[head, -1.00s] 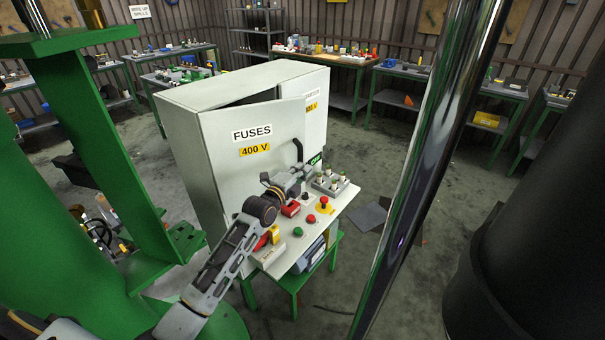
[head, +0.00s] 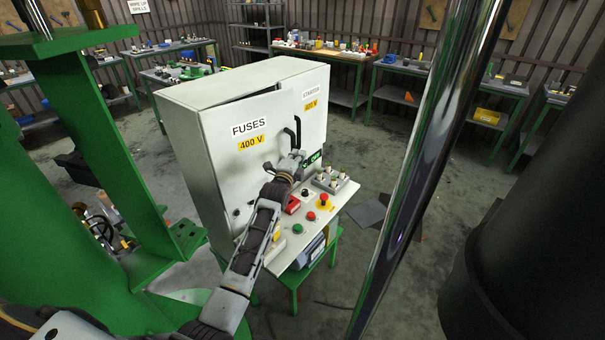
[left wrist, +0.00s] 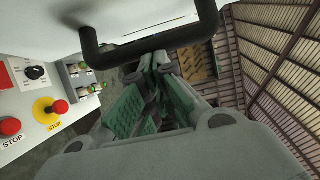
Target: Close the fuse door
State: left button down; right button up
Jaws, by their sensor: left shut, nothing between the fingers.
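The fuse door (head: 225,165), a pale panel labelled "FUSES 400 V", is on the left front of the grey cabinet (head: 290,72). A thin dark gap shows along its top edge, so it stands slightly ajar. Black bar handles (head: 289,138) show near its right edge. My left gripper (head: 297,157) is shut and empty, just below the handles and in front of the cabinet. In the left wrist view its fingers (left wrist: 150,95) lie together beneath a black handle (left wrist: 150,35); I cannot tell whether they touch the door. My right gripper is not in view.
The starter door (head: 314,115) is to the right of the fuse door. A control panel (head: 335,200) with buttons juts out below my left gripper. A green post (head: 90,160) stands at left and a shiny metal column (head: 425,170) at right. Workbenches line the back.

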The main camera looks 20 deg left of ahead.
pick_arm(q)
jog(key=shift+w+a+b, duration=0.55)
jog(key=shift+w+a, duration=1.6)
jog(key=shift+w, duration=0.05)
jog(key=shift+w+a, duration=0.2)
jog(key=shift+a, duration=0.05)
jog(key=shift+a+r, duration=0.1)
